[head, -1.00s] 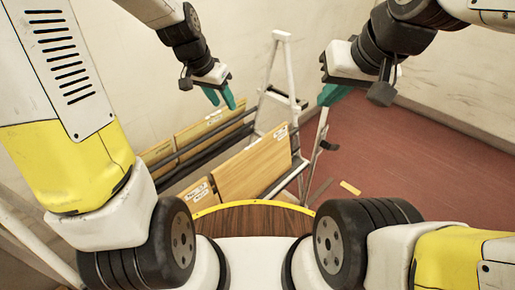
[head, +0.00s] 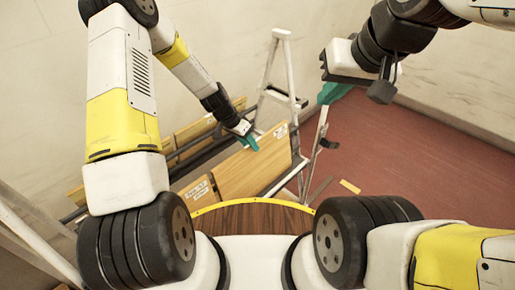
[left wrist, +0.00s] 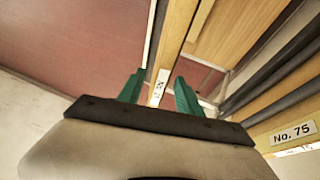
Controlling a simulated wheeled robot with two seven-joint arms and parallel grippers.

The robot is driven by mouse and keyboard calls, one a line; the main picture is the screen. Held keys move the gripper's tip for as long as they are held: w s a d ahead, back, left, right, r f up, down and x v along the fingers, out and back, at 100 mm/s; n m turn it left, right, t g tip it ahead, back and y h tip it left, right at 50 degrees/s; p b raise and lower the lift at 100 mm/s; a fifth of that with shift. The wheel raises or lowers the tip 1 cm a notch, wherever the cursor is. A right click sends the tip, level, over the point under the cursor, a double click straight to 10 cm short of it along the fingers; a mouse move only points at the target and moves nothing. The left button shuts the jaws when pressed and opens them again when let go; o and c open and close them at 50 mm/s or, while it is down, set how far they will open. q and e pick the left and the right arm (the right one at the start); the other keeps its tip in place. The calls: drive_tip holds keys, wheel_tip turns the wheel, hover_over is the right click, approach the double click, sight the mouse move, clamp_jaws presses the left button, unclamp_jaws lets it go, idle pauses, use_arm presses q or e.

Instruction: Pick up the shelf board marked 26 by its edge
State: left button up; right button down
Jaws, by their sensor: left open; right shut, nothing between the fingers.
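A wooden shelf board (head: 258,168) with a small white label at its upper right leans in the middle of the head view. My left gripper (head: 250,142) is open at the top edge of this board. In the left wrist view a board edge (left wrist: 176,40) runs between the two teal fingers of my left gripper (left wrist: 157,83), with a gap on either side. A white label on it begins with "No. 2"; I cannot read the rest clearly. My right gripper (head: 332,93) is shut and empty, up beside the ladder.
A board marked No. 75 (left wrist: 280,118) stands to the right in the left wrist view. Another labelled board (head: 199,191) is at the left, among dark rails (head: 190,152).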

use_arm(q)
drive_tip(key=x, duration=0.4)
drive_tip(key=shift+w+d+f, duration=0.1)
drive_tip(key=shift+w+f, duration=0.1)
drive_tip(key=shift+f, duration=0.15)
clamp_jaws()
drive_tip(key=shift+r, duration=0.1)
idle(1.0)
